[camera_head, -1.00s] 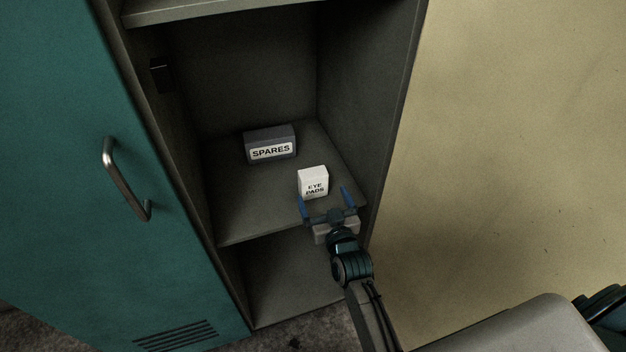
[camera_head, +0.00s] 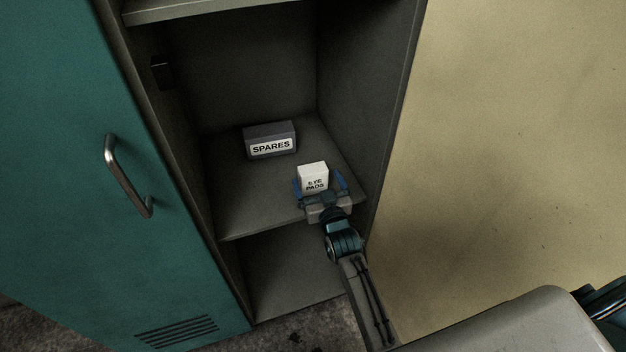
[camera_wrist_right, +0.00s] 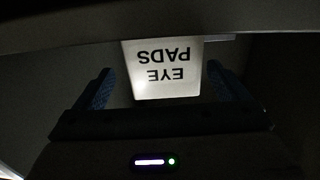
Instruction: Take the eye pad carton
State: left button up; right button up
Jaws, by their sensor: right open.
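The white eye pad carton (camera_head: 313,174) stands on the locker's middle shelf, near its front right. Its label faces out, and it shows upside down in the right wrist view (camera_wrist_right: 168,72). My right gripper (camera_head: 320,187) is open, with one blue finger on each side of the carton's lower front. In the right wrist view its fingers (camera_wrist_right: 160,88) stand left and right of the carton, with a visible gap on each side. The carton's lower edge is partly hidden by the gripper in the head view. My left gripper is not in view.
A dark grey box labelled SPARES (camera_head: 270,140) sits further back and left on the same shelf (camera_head: 255,200). The locker's right wall (camera_head: 372,110) is close to my right gripper. A teal door (camera_head: 60,150) stands open at left.

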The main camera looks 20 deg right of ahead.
jog(key=w, duration=0.1)
jog(key=w+b, duration=0.1)
jog(key=w, duration=0.2)
jog(key=shift+w+a+f, duration=0.15)
jog(key=shift+a+f, duration=0.1)
jog(key=shift+f, duration=0.1)
jog(key=shift+w, duration=0.3)
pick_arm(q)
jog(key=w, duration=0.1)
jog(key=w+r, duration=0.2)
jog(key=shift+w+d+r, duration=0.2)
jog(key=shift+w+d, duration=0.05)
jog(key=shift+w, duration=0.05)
pick_arm(e)
jog(key=c, duration=1.1)
